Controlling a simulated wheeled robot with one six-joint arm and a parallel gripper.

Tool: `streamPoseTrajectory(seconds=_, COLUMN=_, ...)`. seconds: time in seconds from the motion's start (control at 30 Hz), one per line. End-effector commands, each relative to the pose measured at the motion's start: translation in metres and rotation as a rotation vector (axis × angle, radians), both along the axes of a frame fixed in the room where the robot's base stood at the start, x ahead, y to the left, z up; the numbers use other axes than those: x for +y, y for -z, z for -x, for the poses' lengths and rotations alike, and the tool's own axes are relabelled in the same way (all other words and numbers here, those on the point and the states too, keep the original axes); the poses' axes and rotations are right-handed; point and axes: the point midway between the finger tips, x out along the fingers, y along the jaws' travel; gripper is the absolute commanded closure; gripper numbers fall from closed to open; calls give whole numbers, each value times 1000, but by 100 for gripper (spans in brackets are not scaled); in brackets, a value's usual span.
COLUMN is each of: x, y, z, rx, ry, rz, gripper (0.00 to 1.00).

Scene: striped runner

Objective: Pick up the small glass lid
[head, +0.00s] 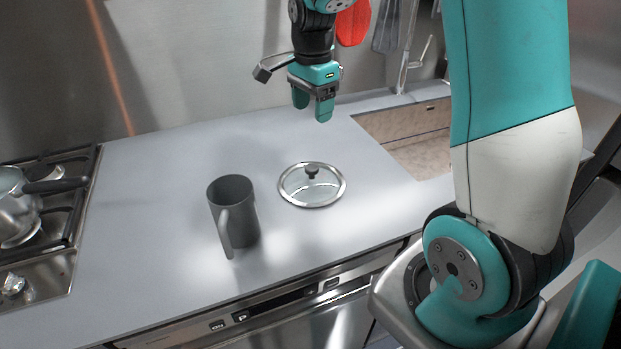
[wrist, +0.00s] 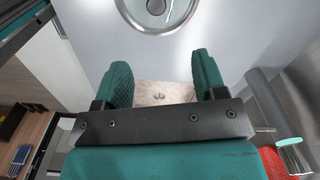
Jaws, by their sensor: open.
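The small glass lid (head: 312,185) lies flat on the grey counter, with a metal rim and a dark knob on top. It also shows at the top edge of the wrist view (wrist: 158,12), partly cut off. My gripper (head: 313,108) hangs above the counter, behind and higher than the lid, with its fingers pointing down. In the wrist view my gripper (wrist: 162,75) has its two teal fingers apart with nothing between them. The lid is clear of the fingers.
A dark grey mug (head: 235,212) stands just left of the lid, its handle toward the front. A sink (head: 410,135) is behind right. A stove with a metal pot (head: 15,205) is at far left. The counter (head: 150,190) between stove and mug is clear.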

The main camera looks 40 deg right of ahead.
Motion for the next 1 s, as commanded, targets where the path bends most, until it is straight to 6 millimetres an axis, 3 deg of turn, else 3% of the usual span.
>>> streamPoseTrajectory(seconds=0.4, x=3, y=90, z=2, rx=6, ry=-9, rz=-2, gripper=35)
streamPoseTrajectory(seconds=0.73, x=4, y=120, z=3, rx=4, ry=-10, rz=-1, gripper=35)
streamPoseTrajectory(seconds=1.0, x=5, y=158, z=5, rx=3, ry=-10, rz=-1, gripper=35)
